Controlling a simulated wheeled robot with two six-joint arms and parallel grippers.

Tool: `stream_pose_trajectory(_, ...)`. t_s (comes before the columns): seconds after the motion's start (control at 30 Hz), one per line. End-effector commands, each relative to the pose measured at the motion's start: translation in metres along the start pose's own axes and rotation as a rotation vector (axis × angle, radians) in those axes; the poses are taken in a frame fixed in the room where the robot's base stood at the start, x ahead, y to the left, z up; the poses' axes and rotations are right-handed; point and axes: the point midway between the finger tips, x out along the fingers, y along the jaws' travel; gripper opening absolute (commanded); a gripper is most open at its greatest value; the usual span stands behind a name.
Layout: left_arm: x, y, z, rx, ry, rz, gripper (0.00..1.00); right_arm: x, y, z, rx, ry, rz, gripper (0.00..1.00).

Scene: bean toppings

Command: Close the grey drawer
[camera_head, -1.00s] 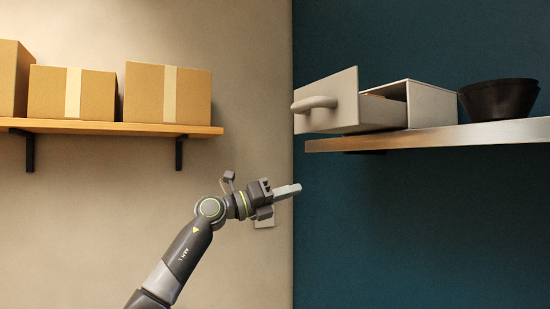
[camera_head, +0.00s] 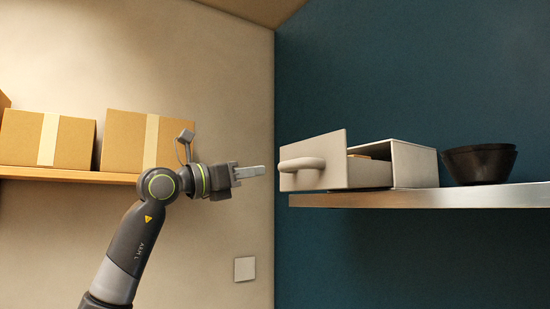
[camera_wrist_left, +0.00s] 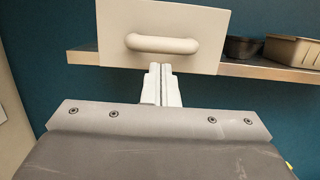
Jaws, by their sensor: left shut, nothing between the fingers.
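The grey drawer (camera_head: 327,162) is pulled out of its grey box (camera_head: 414,164) on a metal shelf, with its front panel and rounded handle (camera_head: 302,164) facing left. Something brown shows inside, mostly hidden. My left gripper (camera_head: 262,171) is shut and empty, pointing right, just left of the handle at about its height. In the left wrist view the drawer front (camera_wrist_left: 205,22) with its handle (camera_wrist_left: 162,44) fills the upper middle, and the shut fingertips (camera_wrist_left: 160,68) show just below the handle. I cannot tell whether they touch. My right gripper is not in view.
The metal shelf (camera_head: 430,197) holds black bowls (camera_head: 480,164) right of the box. A tan container (camera_wrist_left: 293,50) shows farther right in the wrist view. A wooden shelf (camera_head: 70,174) with cardboard boxes (camera_head: 135,140) is behind my left arm. The space below the metal shelf is clear.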

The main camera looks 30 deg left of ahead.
Motion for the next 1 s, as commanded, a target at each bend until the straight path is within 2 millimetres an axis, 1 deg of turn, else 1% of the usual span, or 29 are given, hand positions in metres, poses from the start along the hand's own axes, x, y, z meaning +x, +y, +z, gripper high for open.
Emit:
stream_pose_trajectory(0.03,0.013,-0.001,0.005,-0.004,0.0,-0.004,0.0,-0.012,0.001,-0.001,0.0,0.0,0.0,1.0)
stream_pose_trajectory(0.1,0.026,-0.001,0.005,-0.002,0.001,-0.004,0.0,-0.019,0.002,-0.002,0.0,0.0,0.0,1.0)
stream_pose_trajectory(0.3,0.05,-0.001,0.003,-0.002,0.0,-0.002,0.0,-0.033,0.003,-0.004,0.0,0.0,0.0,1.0)
stream_pose_trajectory(0.4,0.057,0.0,0.002,0.0,0.0,-0.002,0.0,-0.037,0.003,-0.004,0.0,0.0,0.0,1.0)
stream_pose_trajectory(0.53,0.061,0.0,0.0,0.0,0.0,-0.002,0.0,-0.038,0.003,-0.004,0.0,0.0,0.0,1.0)
stream_pose_trajectory(1.0,0.062,0.0,0.0,0.0,0.0,-0.001,0.0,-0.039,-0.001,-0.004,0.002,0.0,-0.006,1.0)
